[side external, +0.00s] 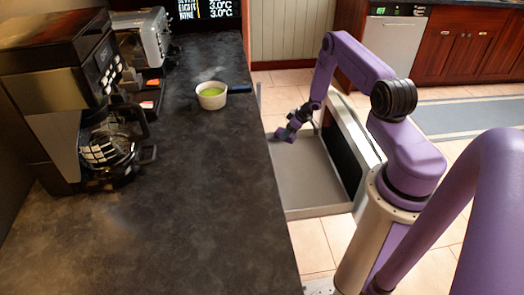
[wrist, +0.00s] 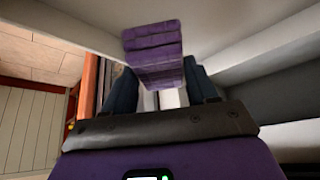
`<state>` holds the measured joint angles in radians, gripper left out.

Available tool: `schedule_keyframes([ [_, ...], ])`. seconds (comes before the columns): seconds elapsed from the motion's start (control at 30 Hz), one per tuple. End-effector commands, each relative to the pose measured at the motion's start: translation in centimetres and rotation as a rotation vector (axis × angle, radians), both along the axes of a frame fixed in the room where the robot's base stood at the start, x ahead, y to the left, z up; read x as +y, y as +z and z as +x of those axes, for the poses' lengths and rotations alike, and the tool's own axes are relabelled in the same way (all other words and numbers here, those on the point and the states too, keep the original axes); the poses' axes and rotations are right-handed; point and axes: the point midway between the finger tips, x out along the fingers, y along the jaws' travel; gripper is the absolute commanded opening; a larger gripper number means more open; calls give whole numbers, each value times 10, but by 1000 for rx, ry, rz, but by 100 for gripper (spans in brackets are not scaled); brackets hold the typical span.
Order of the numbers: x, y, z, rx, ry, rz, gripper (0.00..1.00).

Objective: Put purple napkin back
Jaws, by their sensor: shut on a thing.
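The purple napkin (wrist: 152,45) is a folded, banded block between the fingertips of my gripper (wrist: 160,90) in the wrist view. My gripper is shut on it. In the side view my gripper (side external: 290,131) is low over the far part of the open drawer (side external: 305,185), near the counter side. The napkin (side external: 284,137) shows there as a small purple patch at the fingertips. I cannot tell whether it touches the drawer floor. The drawer looks otherwise empty, with a grey floor and a dark front panel (side external: 343,140).
The dark counter (side external: 200,200) runs along the drawer's left side. A coffee maker (side external: 75,110) and another machine (side external: 142,48) stand at the left. Tiled floor lies beyond the drawer.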

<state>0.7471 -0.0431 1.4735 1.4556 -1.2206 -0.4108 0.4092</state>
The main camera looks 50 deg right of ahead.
Motion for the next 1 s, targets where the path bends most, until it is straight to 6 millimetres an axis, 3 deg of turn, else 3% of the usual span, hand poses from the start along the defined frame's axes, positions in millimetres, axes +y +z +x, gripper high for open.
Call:
schedule_keyframes([
  [0.37,-23,5,18,0,-263,-1,24],
  [1.0,-46,9,24,-1,-562,0,24],
])
